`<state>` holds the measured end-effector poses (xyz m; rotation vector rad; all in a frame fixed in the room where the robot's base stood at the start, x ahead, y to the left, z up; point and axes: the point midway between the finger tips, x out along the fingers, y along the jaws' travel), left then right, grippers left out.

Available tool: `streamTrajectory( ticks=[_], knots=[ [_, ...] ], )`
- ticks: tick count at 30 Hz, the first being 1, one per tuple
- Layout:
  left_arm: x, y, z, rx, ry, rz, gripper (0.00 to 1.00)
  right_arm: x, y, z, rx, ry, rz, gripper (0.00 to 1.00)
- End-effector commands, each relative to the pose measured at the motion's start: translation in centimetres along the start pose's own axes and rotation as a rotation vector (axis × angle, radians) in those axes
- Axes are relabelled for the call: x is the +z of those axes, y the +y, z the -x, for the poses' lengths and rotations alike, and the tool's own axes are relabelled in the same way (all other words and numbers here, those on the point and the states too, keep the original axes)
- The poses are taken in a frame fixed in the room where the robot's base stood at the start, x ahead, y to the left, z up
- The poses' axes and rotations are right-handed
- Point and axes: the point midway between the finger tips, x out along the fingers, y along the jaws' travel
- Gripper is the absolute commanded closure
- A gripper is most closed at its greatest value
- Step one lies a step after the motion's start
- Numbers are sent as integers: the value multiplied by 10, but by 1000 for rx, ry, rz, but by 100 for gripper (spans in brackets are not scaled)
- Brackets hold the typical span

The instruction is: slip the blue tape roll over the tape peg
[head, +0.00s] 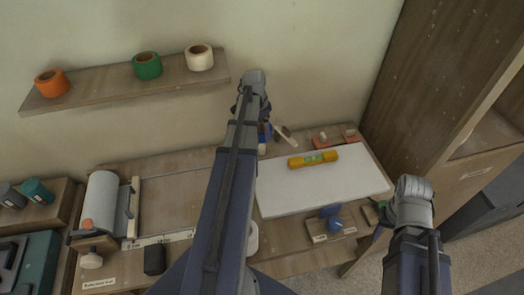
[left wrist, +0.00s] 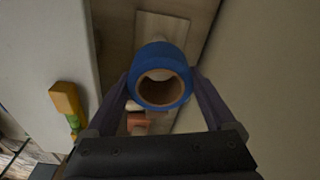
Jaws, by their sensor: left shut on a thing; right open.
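The blue tape roll (left wrist: 160,75) is between the two fingers of my left gripper (left wrist: 162,88) in the left wrist view, which is shut on it. Its round hole faces the camera. A pale plate (left wrist: 160,28) lies beyond the roll, and a pale piece shows within the hole; these may be the tape peg, but I cannot tell whether the roll is around it or in front of it. In the head view my left arm hides most of this spot; a bit of blue (head: 265,131) shows beside it. My right gripper (head: 383,220) is open, mostly hidden behind its arm.
A yellow level (head: 313,159) lies on a white board (head: 290,197). Orange blocks with pale knobs (head: 322,140) stand behind it. A shelf (head: 110,91) holds orange, green and white rolls. A tall wooden cabinet (head: 435,70) bounds the right side.

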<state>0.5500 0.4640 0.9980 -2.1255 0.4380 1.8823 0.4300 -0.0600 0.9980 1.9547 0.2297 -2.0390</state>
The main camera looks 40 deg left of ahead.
Motion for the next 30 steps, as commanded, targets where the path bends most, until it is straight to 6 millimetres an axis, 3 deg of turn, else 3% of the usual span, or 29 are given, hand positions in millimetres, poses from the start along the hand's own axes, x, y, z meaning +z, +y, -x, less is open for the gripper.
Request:
streamTrajectory(
  ticks=[10,20,30],
  knots=[
    [6,0,-54,0,0,0,76,-3,-5,-54,0,0,-1,52],
    [7,0,-61,0,0,0,76,-4,-6,-62,0,0,-1,52],
    [12,0,-97,0,0,0,76,-6,-9,-97,0,0,-1,52]
  ],
)
